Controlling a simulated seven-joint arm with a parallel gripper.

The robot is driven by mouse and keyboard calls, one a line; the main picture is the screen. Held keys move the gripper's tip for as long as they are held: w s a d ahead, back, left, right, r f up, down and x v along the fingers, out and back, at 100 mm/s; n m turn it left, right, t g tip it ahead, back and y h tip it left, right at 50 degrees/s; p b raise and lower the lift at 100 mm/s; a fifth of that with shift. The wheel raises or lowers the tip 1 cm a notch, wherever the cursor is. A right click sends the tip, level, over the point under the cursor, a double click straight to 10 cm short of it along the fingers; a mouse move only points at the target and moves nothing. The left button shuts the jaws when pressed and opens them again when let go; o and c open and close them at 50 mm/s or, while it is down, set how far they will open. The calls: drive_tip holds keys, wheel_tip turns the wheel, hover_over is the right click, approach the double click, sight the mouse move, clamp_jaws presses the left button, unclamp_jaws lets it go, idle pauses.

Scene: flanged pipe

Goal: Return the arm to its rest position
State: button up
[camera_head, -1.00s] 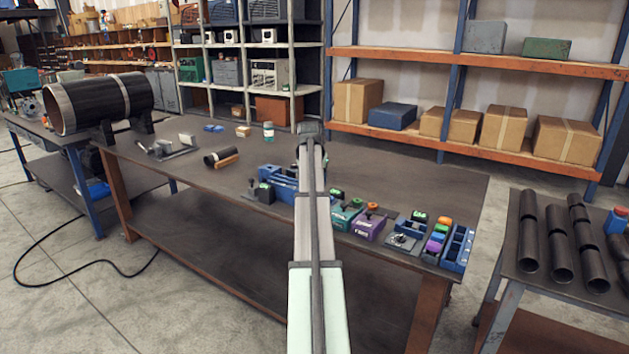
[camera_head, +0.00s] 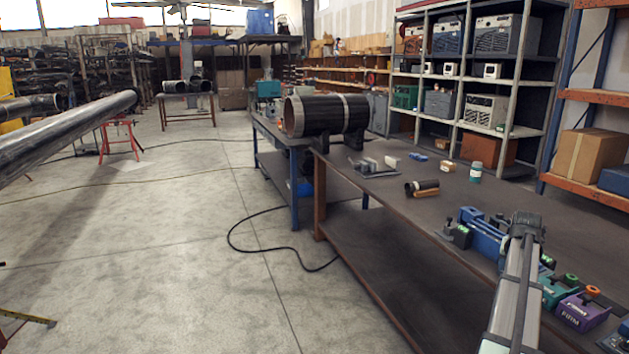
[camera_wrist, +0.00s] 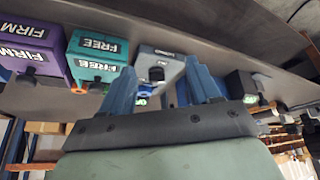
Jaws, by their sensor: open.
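My arm runs up from the lower right in the head view, over the workbench (camera_head: 420,262). Its far end is beside a blue fixture (camera_head: 484,238), and the gripper fingers cannot be made out there. In the wrist view my gripper (camera_wrist: 161,68) shows two blue fingers spread apart, with nothing held between them. Beyond the fingers are a grey box (camera_wrist: 158,66) with a black knob, a teal box marked FREE (camera_wrist: 97,58) and a purple box marked FIRM (camera_wrist: 38,50). The wrist picture shows the bench from a tilted angle.
A large dark flanged pipe (camera_head: 325,115) rests at the bench's far left end. A short dark pipe piece (camera_head: 422,187) and a small jar (camera_head: 475,172) lie farther along. Shelving (camera_head: 470,75) stands behind. Open floor (camera_head: 170,240) lies left of the bench.

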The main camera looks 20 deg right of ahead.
drive_tip(key=s+a+f+n+g+y, duration=0.25)
drive_tip(key=a+f+n+y, duration=0.2)
drive_tip(key=a+f, duration=3.1)
drive_tip(key=s+a+f+n+g, duration=0.2)
drive_tip(key=s+a+f, duration=0.4)
drive_tip(key=s+a, duration=0.2)
drive_tip(key=s+a+f+n+g, duration=0.2)
drive_tip(key=s+a+f, duration=0.4)
drive_tip(key=a, duration=0.7)
drive_tip(key=s+a+f+n+g, duration=0.3)
drive_tip(key=s+a+f, duration=0.3)
drive_tip(key=s+a, duration=0.4)
drive_tip(key=shift+a+f, duration=0.2)
drive_tip(key=shift+a, duration=0.3)
drive_tip(key=shift+c, duration=0.3)
